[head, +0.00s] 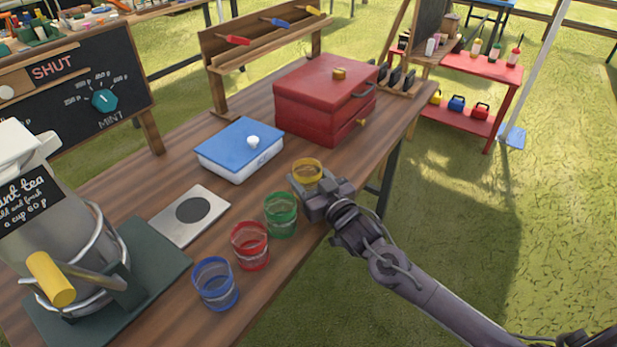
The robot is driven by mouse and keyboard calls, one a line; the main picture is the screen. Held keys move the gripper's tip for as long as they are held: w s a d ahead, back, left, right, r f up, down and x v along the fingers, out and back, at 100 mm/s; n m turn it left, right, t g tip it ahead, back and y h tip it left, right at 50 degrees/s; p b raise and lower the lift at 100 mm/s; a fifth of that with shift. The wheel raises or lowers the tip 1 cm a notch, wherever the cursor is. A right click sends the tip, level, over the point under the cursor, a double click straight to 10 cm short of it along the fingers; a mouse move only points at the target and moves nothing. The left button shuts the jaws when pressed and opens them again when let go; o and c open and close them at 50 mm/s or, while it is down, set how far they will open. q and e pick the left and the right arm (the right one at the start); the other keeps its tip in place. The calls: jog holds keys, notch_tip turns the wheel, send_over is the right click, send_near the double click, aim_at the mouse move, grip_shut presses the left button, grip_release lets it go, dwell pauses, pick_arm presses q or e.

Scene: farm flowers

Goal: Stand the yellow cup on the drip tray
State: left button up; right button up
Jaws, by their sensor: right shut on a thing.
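The yellow cup (307,171) stands upright at the right end of a row of cups near the table's front edge. My right gripper (309,186) reaches in from the lower right and is shut on the yellow cup, hiding its lower part. I cannot tell whether the cup touches the table. My left gripper is not in view.
A green cup (281,215), red cup (250,247) and blue cup (215,284) stand left of the yellow one. The tea urn (62,250) stands far left. A blue-lidded box (240,150) and red chest (325,100) stand behind. Bare wood lies between cups and plate.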

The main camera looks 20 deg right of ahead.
jog(key=shift+f, duration=0.2)
jog(key=shift+f, duration=0.2)
jog(key=o, duration=1.1)
